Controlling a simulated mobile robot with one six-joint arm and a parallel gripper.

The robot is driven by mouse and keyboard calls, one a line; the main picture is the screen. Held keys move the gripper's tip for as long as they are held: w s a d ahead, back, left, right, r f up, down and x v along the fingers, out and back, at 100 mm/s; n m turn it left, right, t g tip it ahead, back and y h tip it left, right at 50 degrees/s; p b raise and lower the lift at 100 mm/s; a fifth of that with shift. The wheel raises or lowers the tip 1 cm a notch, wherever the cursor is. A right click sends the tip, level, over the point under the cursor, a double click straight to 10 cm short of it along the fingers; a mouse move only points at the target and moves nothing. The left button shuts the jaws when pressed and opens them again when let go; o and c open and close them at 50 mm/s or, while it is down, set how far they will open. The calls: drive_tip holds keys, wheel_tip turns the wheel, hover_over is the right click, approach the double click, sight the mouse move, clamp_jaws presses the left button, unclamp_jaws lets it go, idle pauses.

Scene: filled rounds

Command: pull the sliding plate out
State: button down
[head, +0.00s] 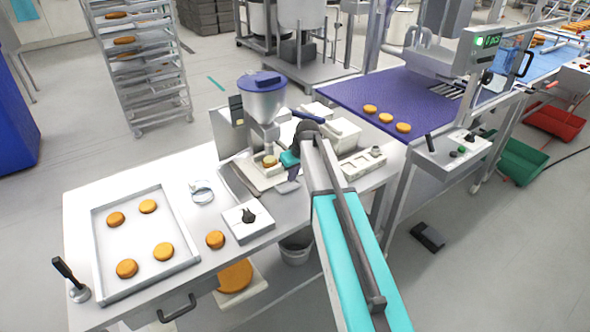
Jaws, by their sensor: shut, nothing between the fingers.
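The sliding plate (261,180) is a pale plate low under the funnel of the filling machine (262,105), on the steel table. An orange-brown round (269,161) sits on it below the nozzle. My arm reaches in from the lower right, and my gripper (291,174) is at the right front of the plate, close to its edge. The gripper is small here and partly covered by my own wrist. It is shut and holds nothing. I cannot tell whether it touches the plate.
A tray (184,226) with several rounds lies on the table's left. A loose round (215,239) and a switch box (248,222) are in front of the machine. White containers (338,133) stand behind my wrist. A purple conveyor (345,92) runs at the right.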

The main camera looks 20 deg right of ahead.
drive_tip(key=shift+p+x, duration=0.4)
drive_tip(key=shift+x, duration=1.55)
drive_tip(key=shift+s, duration=0.15)
